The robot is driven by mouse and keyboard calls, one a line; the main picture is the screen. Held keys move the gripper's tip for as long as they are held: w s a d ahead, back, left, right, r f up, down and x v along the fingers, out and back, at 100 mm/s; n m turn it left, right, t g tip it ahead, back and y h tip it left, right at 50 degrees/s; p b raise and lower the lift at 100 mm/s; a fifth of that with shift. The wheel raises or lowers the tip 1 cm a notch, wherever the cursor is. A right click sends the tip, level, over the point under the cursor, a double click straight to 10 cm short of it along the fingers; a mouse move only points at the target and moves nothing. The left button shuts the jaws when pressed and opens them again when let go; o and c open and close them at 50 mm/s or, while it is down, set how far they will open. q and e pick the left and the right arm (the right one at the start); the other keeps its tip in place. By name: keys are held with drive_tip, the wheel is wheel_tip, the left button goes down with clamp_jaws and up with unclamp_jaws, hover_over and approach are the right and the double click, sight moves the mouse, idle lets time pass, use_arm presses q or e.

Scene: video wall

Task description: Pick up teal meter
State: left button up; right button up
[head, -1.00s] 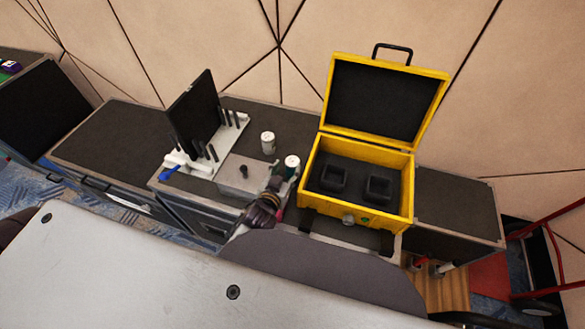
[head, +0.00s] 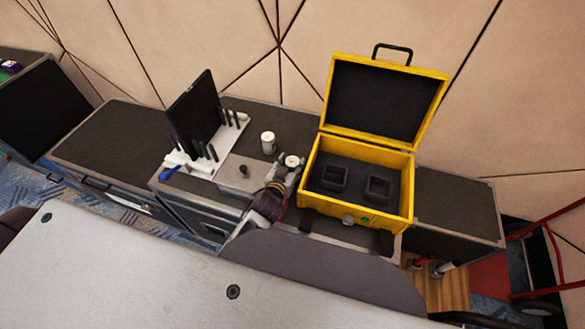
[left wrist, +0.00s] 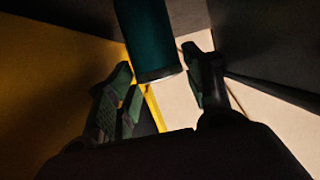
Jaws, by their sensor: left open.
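The teal meter (left wrist: 147,35) is a dark teal cylinder with a pale rim at its near end. In the left wrist view it shows at the top, between my two open fingers, with a gap to the right finger; I cannot tell whether the left one touches it. In the head view a white round top (head: 292,160), apparently the meter's, shows just beyond my left gripper (head: 288,172), which hides most of the body. My left gripper (left wrist: 157,65) is open. My right gripper is not in view.
An open yellow case (head: 355,206) with dark foam pockets stands close to the right. A white canister (head: 268,142) stands behind. A grey box (head: 240,178) and a white rack (head: 206,160) with a black panel (head: 192,112) are left. A pale tabletop (head: 120,270) lies in front.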

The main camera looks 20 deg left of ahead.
use_arm(q)
drive_tip(key=shift+c, duration=0.7)
drive_tip(key=c, duration=0.6)
drive_tip(key=shift+r, duration=0.2)
drive_tip(key=shift+c, duration=0.2)
drive_tip(key=shift+r, duration=0.65)
wheel_tip(320, 180, up, 7)
drive_tip(key=shift+f+p, duration=0.1)
drive_tip(key=shift+p, duration=0.4)
drive_tip(key=shift+r, duration=0.8)
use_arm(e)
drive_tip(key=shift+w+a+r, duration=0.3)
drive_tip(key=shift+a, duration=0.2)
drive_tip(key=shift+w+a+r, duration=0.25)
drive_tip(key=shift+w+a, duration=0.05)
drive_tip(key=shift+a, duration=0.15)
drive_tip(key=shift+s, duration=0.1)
